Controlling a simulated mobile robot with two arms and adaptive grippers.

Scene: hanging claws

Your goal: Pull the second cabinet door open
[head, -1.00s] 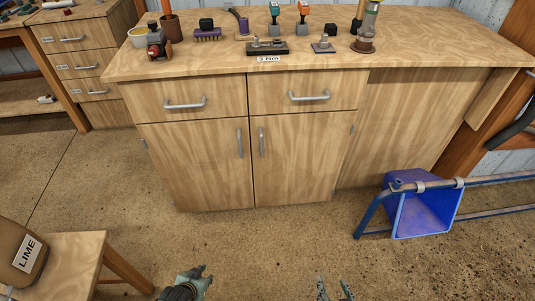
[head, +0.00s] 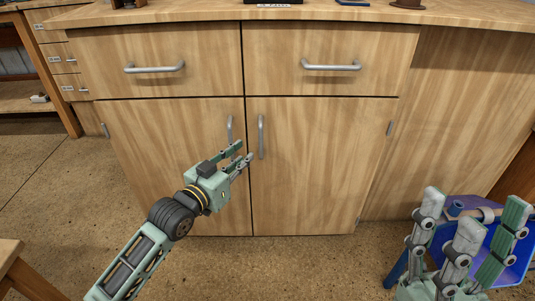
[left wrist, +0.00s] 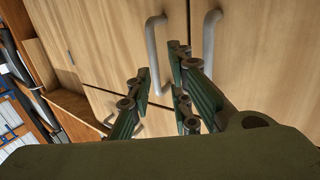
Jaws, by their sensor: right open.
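The wooden cabinet has two lower doors side by side, the left door (head: 165,160) and the right door (head: 318,170), both shut. The left door's vertical handle (head: 229,130) and the right door's handle (head: 261,137) stand close together at the middle seam. My left gripper (head: 245,152) is in front of the seam, near the lower ends of the handles. Its fingers (left wrist: 160,82) are spread and empty in the left wrist view, with the two handles just beyond them. My right gripper (head: 470,225) is open and empty at the lower right, away from the doors.
Two shut drawers with horizontal handles (head: 155,68) (head: 331,66) sit above the doors, under the worktop (head: 200,13). A blue bin (head: 515,245) lies behind my right gripper. A wooden stool corner (head: 10,262) shows at lower left. The floor before the cabinet is open.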

